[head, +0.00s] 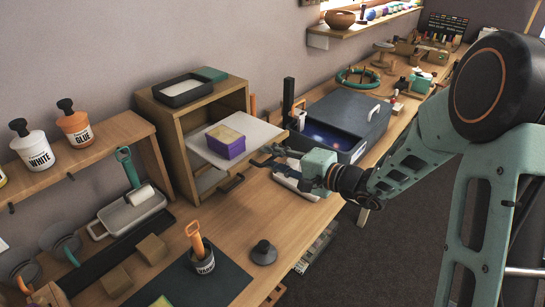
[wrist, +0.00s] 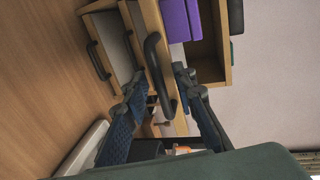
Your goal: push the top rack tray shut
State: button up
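The wooden rack (head: 178,128) stands on the bench against the wall. Its top tray (head: 262,132) is pulled out, a pale board with a wooden front. A purple box with a yellowish top (head: 225,141) sits on it and shows as purple in the wrist view (wrist: 180,20). My gripper (head: 268,157) is at the tray's front, fingers apart. In the wrist view my fingers (wrist: 161,80) lie on either side of the top tray's dark handle (wrist: 154,50); I cannot tell whether they touch it. The handle is hidden in the head view.
A lower tray with its own dark handle (head: 232,184) is beneath; it also shows in the wrist view (wrist: 97,60). A large grey box (head: 345,115) with a blue interior stands to the right. A black open tray (head: 183,91) sits on the rack. A grey knob-topped item (head: 264,252) stands in front.

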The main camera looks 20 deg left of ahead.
jog(key=shift+a, duration=0.1)
grip_shut()
dwell(0.4)
jog(key=shift+w+a+f+b, duration=0.1)
jog(key=shift+w+a+b, duration=0.05)
jog(key=shift+a+b, duration=0.35)
jog(key=r+b+x, duration=0.1)
jog(key=b+x, duration=0.2)
jog(key=x, duration=0.2)
jog(key=r+b+x, duration=0.1)
jog(key=b+x, duration=0.2)
jog(key=x, duration=0.2)
jog(key=r+b+x, duration=0.1)
jog(key=b+x, duration=0.3)
jog(key=x, duration=0.1)
jog(key=shift+w+a, duration=0.15)
jog(key=shift+a, duration=0.1)
jog(key=shift+w+a+r, duration=0.15)
jog(key=shift+w+a, duration=0.05)
jog(key=shift+a, duration=0.25)
jog(key=shift+r, duration=0.15)
